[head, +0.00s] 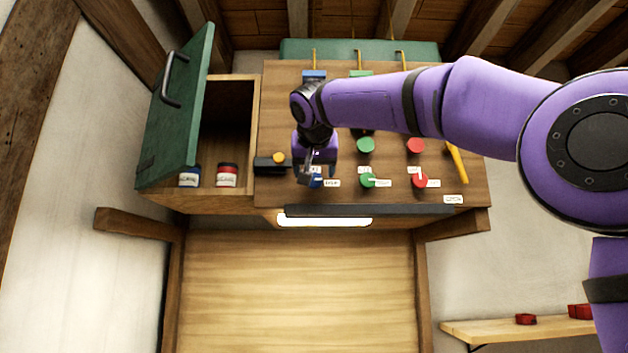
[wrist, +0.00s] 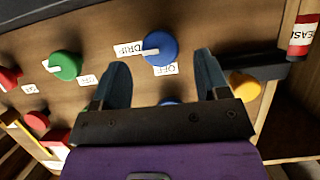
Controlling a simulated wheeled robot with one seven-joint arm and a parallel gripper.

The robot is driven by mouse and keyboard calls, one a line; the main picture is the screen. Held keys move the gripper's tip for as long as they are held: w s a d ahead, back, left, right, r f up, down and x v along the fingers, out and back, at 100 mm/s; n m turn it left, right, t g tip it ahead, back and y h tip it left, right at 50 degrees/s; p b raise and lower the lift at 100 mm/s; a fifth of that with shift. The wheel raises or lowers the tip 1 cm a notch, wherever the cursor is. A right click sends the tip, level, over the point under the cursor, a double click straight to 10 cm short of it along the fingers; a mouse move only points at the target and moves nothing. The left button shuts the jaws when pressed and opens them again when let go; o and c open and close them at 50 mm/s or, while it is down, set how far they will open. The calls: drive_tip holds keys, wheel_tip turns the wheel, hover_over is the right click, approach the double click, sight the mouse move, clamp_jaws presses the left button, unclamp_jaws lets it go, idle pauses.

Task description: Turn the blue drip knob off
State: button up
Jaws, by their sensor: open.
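The blue drip knob (wrist: 160,46) sits on the wooden panel in the wrist view. Its white pointer mark points left toward the DRIP label (wrist: 128,49). The OFF label (wrist: 166,69) is just below the knob. In the head view the blue knob (head: 316,182) is partly hidden by my gripper (head: 317,163). In the wrist view my gripper (wrist: 161,63) is open, with one finger on each side of the knob's lower edge. A gap shows between each finger and the knob; whether the fingertips reach its depth I cannot tell.
A green knob (head: 367,180) and a red knob (head: 420,180) are to the right, with round green (head: 365,145) and red (head: 415,146) parts above. A yellow button (head: 279,158) is left of my gripper. An open green cabinet door (head: 178,110) stands farther left.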

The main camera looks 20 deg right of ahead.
sight(314, 179)
drive_tip(key=shift+x, duration=2.05)
drive_tip(key=c, duration=0.9)
